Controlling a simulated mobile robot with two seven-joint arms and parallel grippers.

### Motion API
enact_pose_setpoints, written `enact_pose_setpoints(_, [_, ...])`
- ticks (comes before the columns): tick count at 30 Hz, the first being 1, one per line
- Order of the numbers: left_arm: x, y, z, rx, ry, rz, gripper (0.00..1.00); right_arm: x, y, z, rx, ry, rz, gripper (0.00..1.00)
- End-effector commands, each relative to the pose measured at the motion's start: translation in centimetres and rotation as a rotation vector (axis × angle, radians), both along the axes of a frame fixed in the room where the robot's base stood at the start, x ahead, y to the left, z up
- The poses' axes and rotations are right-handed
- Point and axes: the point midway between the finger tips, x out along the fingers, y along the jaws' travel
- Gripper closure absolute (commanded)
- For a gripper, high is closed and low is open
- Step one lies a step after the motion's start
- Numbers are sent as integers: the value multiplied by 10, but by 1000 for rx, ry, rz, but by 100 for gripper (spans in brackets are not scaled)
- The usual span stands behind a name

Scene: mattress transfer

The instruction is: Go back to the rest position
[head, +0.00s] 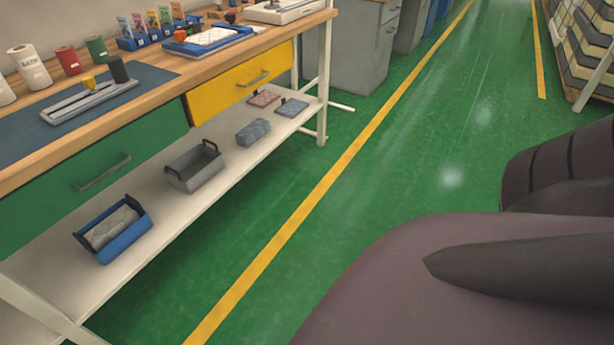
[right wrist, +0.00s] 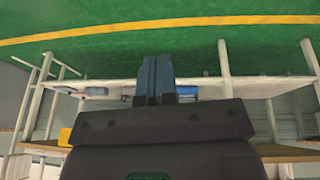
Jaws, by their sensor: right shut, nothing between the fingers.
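My right gripper (right wrist: 157,62) shows in the right wrist view with its two fingers pressed together and nothing between them. It is in front of the workbench, whose lower shelf shows behind the fingers. The fingers partly hide a blue item (right wrist: 187,90) on that shelf. In the head view I see neither gripper. My left gripper is in no view.
The wooden workbench (head: 305,24) stands at left with a green drawer (head: 60,190) and a yellow drawer (head: 225,90). Its lower shelf holds a blue tray (head: 124,243), a grey tray (head: 200,178) and small mattresses. The green floor (head: 400,170) beside it is clear.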

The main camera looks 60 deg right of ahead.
Motion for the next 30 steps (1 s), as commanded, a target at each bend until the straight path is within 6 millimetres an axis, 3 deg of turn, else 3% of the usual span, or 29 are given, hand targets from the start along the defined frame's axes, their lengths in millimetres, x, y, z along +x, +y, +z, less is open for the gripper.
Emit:
enact_pose_setpoints(6, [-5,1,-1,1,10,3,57,41,3,-1,12,-266,50,100])
enact_pose_setpoints(14, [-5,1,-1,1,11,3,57,71,7,7,26,-506,93,100])
enact_pose_setpoints(21, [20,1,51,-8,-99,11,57,82,6,48,28,-579,74,100])
enact_pose_setpoints(26, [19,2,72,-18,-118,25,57,84,4,73,31,-612,58,100])
enact_pose_setpoints(30, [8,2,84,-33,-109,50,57,84,4,95,37,-630,42,100])
